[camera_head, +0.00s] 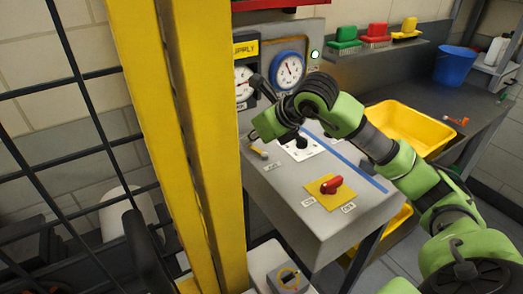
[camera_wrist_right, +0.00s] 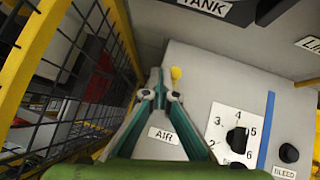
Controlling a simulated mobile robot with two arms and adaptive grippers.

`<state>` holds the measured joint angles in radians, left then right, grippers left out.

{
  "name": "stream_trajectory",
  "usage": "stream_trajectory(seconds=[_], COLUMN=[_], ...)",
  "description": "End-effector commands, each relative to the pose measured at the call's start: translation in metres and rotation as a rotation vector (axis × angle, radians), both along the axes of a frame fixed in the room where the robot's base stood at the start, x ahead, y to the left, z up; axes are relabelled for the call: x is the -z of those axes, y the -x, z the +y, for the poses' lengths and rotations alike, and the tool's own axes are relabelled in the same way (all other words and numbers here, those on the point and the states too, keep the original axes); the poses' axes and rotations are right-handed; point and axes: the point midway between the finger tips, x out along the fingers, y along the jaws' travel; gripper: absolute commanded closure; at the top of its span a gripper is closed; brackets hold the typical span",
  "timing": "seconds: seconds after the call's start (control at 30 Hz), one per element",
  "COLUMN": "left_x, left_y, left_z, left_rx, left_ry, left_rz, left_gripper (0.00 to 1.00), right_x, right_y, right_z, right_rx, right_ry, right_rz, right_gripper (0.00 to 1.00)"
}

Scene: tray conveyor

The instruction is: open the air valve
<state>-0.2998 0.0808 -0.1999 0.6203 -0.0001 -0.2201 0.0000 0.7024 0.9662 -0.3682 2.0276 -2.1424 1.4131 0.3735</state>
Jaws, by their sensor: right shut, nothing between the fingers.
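The air valve shows in the right wrist view as a small yellow handle (camera_wrist_right: 176,74) at the edge of the grey panel, with an AIR label (camera_wrist_right: 163,135) nearer the camera. In the head view a small yellow piece (camera_head: 259,152) shows just below my right gripper (camera_head: 252,136). The right gripper is shut and empty. In the wrist view its fingertips (camera_wrist_right: 156,75) meet just left of the yellow handle; I cannot tell whether they touch it. The lower part of the valve is hidden in the wrist view. My left gripper is not in view.
A numbered dial (camera_head: 300,148) with a black knob and a red switch (camera_head: 332,185) on a yellow plate sit on the console (camera_head: 300,220). A yellow post (camera_head: 200,130) and black mesh fence (camera_head: 70,120) stand close left. Gauges (camera_head: 288,70) are behind.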

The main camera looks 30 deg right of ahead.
Motion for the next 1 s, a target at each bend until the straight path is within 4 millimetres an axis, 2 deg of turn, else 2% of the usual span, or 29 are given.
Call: stream_trajectory(seconds=[0.53, 1.0], left_x=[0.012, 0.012], left_y=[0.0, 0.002], left_z=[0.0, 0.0], left_rx=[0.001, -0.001], left_ry=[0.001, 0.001], left_rz=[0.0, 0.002], left_gripper=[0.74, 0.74], right_x=[0.002, -0.006], right_y=[0.01, 0.016], right_z=[-0.011, -0.014], right_rx=[0.002, 0.002], right_ry=[0.001, 0.002], right_rz=[0.001, -0.002], right_gripper=[1.0, 1.0])
